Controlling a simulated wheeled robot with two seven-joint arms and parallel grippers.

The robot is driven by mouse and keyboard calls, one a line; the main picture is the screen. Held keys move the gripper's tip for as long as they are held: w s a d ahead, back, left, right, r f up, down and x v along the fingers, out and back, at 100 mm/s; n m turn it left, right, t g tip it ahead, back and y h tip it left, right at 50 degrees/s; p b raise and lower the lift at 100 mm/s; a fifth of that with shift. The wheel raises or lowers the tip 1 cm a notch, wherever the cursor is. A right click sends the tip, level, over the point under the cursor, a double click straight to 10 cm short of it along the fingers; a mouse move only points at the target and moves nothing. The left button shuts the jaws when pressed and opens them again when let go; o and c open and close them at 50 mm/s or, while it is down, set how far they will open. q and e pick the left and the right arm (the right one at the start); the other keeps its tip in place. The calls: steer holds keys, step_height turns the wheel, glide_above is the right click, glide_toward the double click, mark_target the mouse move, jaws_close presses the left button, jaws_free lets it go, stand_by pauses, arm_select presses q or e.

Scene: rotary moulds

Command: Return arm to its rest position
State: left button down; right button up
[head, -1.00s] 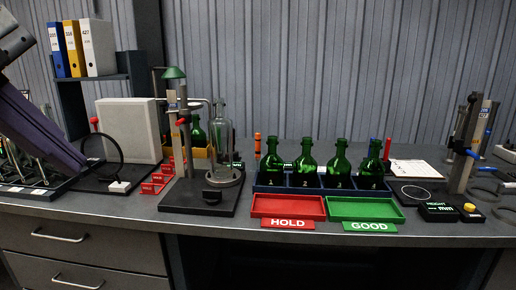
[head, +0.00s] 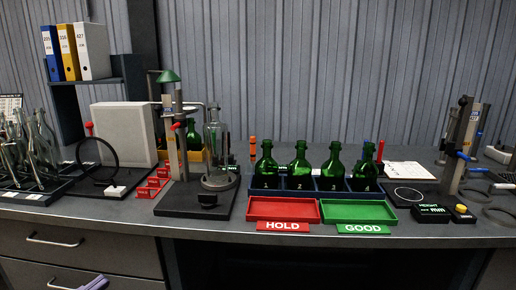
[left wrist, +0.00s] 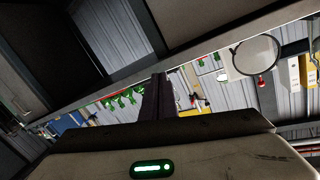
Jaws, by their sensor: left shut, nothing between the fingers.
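My left gripper (left wrist: 157,97) shows in the left wrist view as a dark pair of fingers, closed together with nothing between them. In the head view only a small purple part of my left arm shows at the bottom left, low in front of the drawers. The gripper is clear of the bench things. In the left wrist view the bench appears tilted, with the green bottles (left wrist: 122,100) beyond the gripper. My right gripper is in neither view.
Green bottles (head: 298,168) stand in a numbered rack behind a red HOLD tray (head: 283,209) and a green GOOD tray (head: 358,211). A gauge stand with a clear bottle (head: 216,150) is left of them. Clear bottles (head: 42,140) stand far left. Drawers (head: 80,255) are below the bench.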

arm_select(q)
steer(key=s+d+f+n+g+y, duration=0.1)
steer(key=s+f+n+y, duration=0.15)
steer(key=f, duration=0.35)
steer(key=s+d+f+n+g+y, duration=0.1)
steer(key=s+d+f, duration=0.15)
steer(key=f, duration=0.45)
steer(key=s+d+f+n+g, duration=0.2)
steer(key=s+d+f+g, duration=0.3)
steer(key=s+d+f, duration=0.8)
steer(key=shift+s+d+f, duration=0.35)
steer(key=shift+s+d, duration=0.5)
steer(key=shift+s, duration=0.2)
